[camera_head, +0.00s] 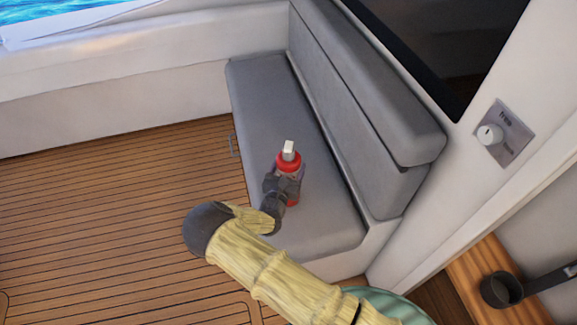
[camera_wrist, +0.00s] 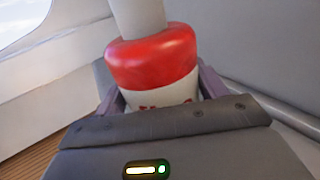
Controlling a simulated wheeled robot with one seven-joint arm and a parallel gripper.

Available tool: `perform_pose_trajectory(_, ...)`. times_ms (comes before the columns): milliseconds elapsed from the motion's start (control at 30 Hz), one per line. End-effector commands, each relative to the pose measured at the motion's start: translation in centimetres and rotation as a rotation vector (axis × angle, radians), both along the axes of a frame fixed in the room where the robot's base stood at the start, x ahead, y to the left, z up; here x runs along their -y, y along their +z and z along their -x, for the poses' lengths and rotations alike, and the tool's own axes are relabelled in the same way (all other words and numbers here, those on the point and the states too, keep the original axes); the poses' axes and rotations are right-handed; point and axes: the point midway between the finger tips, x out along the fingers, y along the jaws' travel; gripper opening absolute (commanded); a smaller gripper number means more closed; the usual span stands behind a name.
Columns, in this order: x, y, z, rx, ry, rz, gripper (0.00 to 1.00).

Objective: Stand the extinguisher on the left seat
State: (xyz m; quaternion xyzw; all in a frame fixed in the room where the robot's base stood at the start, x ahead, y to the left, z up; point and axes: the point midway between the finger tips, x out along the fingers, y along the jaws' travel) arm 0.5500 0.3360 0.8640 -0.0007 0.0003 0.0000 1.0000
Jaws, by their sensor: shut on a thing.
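The extinguisher (camera_head: 289,160) has a red top, a pale nozzle and a white band with red lettering. My gripper (camera_head: 284,183) is shut around its body and holds it upright. It also shows close up in the wrist view (camera_wrist: 152,60), between the two fingers (camera_wrist: 160,95). The grey cushioned seat (camera_head: 268,100) lies under and around it in the head view. The extinguisher is over the near part of this seat. Its base is mostly hidden by my gripper, so I cannot tell whether it touches the cushion.
The seat's grey backrest (camera_head: 365,90) rises just right of the extinguisher. A wooden slatted floor (camera_head: 110,220) lies clear to the left. A wall panel with a white knob (camera_head: 490,134) is at the right. A dark cup-like fitting (camera_head: 502,290) is at lower right.

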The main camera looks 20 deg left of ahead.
Motion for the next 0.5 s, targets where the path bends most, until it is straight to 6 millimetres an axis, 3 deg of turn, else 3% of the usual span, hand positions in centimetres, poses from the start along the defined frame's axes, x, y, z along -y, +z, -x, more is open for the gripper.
perform_pose_trajectory(100,-0.02,0.07,-0.13,0.008,0.000,-0.002,0.00)
perform_pose_trajectory(133,0.03,-0.26,-0.01,0.000,0.000,0.000,0.75)
perform_pose_trajectory(200,0.03,-0.23,-0.01,0.000,0.000,0.001,0.89)
perform_pose_trajectory(233,0.03,-0.23,0.00,0.000,0.000,0.001,0.93)
perform_pose_trajectory(500,0.01,-0.17,-0.01,0.000,0.000,0.000,0.93)
